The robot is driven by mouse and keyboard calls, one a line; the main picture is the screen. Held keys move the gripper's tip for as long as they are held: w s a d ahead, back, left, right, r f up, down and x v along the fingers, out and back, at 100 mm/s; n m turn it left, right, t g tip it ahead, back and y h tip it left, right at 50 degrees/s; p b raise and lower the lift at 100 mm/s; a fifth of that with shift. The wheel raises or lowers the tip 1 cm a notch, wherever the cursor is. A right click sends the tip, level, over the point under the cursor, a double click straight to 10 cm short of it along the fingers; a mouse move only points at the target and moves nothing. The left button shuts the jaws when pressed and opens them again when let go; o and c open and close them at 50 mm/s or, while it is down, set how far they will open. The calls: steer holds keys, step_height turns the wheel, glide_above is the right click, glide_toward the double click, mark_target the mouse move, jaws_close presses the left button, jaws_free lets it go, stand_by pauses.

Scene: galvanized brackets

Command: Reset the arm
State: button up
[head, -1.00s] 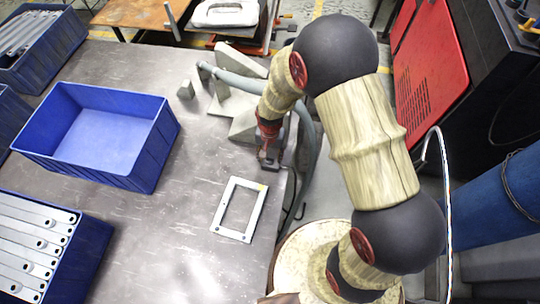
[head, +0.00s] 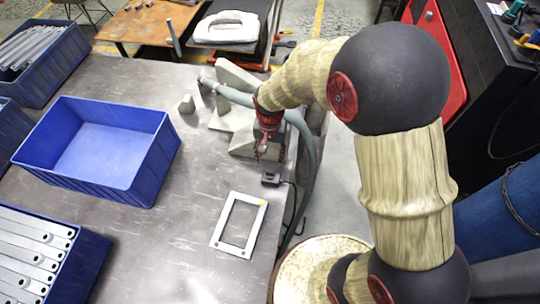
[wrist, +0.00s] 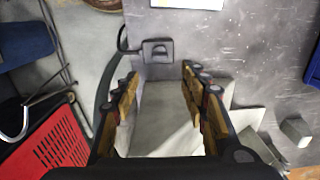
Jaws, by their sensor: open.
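My gripper (head: 262,152) hangs from my arm over the right part of the metal table (head: 150,240), above pale grey angled blocks (head: 232,125). In the wrist view my gripper (wrist: 160,90) has its two fingers wide apart, with nothing held between them. A grey block (wrist: 165,115) shows below and between the fingers, apart from them as far as I can tell. The fingertips are small and partly unclear in the head view.
An empty blue bin (head: 75,185) stands at left; another blue bin (head: 85,265) holds metal strips. A flat rectangular frame (head: 240,225) lies near the table's right edge. A grey hose (head: 305,140) runs beside the blocks. A small dark fixture (head: 271,179) sits near the edge.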

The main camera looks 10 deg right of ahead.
stand_by(0.4)
steer(key=s+d+r+n+t, duration=0.1)
steer(key=s+d+r+t, duration=0.1)
steer(key=s+r, duration=0.3)
steer(key=s+d+r+n+t, duration=0.1)
steer(key=s+d+r, duration=0.3)
steer(key=r, duration=0.9)
steer(key=s+d+r+n+t, duration=0.2)
steer(key=s+d+r, duration=0.1)
steer(key=s+r, duration=0.5)
steer(key=shift+s+d+r+n+t, duration=0.25)
steer(key=shift+r+n+t, duration=0.05)
steer(key=shift+r, duration=0.65)
